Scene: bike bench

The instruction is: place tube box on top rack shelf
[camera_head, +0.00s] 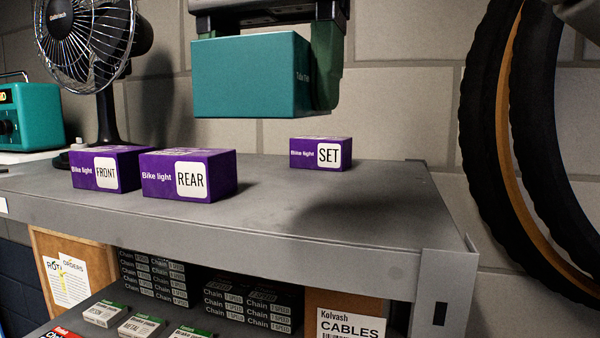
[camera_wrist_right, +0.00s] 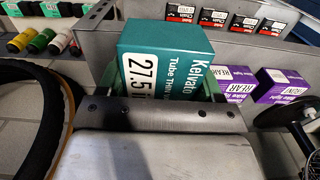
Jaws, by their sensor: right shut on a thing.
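The teal tube box (camera_head: 250,78) is held in the air above the grey top rack shelf (camera_head: 330,225) in the head view. My right gripper (camera_head: 265,75) is shut on it from behind, with a green finger along its right side. The right wrist view shows the same tube box (camera_wrist_right: 165,60) between the fingers, with "27.5" on a white label. A shadow lies on the bare right part of the shelf. My left gripper is not in view.
Purple bike light boxes marked FRONT (camera_head: 105,168), REAR (camera_head: 188,175) and SET (camera_head: 320,153) stand on the shelf. A fan (camera_head: 95,60) stands at the left. Tires (camera_head: 530,130) hang at the right. The shelf's front right area is clear.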

